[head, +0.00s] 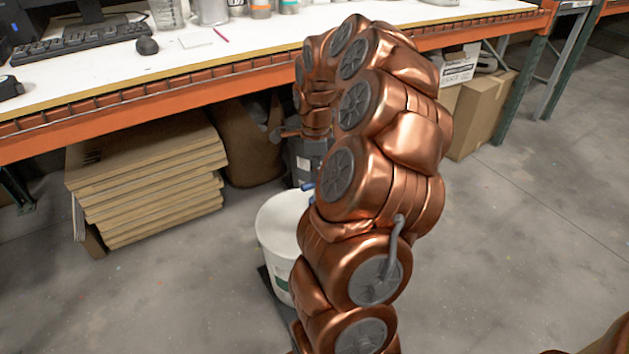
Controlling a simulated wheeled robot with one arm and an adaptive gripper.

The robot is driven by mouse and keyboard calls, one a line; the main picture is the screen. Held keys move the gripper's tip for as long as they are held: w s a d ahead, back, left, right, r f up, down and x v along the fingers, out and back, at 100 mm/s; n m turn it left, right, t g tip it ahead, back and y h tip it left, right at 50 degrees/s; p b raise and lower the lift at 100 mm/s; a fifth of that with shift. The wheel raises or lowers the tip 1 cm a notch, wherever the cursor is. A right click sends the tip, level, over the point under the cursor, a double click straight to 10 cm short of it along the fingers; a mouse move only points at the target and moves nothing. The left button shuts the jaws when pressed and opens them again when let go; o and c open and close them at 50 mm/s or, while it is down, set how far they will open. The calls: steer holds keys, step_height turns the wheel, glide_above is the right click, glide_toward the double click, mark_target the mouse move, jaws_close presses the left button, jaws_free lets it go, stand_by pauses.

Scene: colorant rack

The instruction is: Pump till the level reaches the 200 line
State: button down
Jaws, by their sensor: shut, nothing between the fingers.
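A dark grey body with a pale label (303,163) shows in the head view, just left of my copper arm and above a white bucket. A grey knobbed lever (276,134) sticks out to the left at its top, and a small blue part (308,187) shows at its foot. The white bucket (274,240) stands low on a dark base, its right side hidden by my arm. My arm curves over and down toward the grey body; I cannot make out the gripper's fingers behind it. No level or 200 line is readable.
An orange-edged workbench (180,82) runs along the back, with a keyboard (82,42) and containers on top. Stacked flat cardboard (150,185) lies under it at left, a cardboard box (482,112) at right. The concrete floor in front is clear.

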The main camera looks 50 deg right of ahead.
mark_target(315, 186)
steer(key=shift+f+b, duration=1.2)
steer(key=shift+f, duration=1.15)
steer(key=shift+r+p, duration=0.75)
steer(key=shift+r, duration=3.05)
steer(key=shift+f, duration=0.1)
steer(key=shift+f+b, duration=1.95)
steer(key=shift+f, duration=1.85)
steer(key=shift+r+p, duration=1.15)
steer(key=shift+r, duration=2.8)
steer(key=shift+f, duration=0.1)
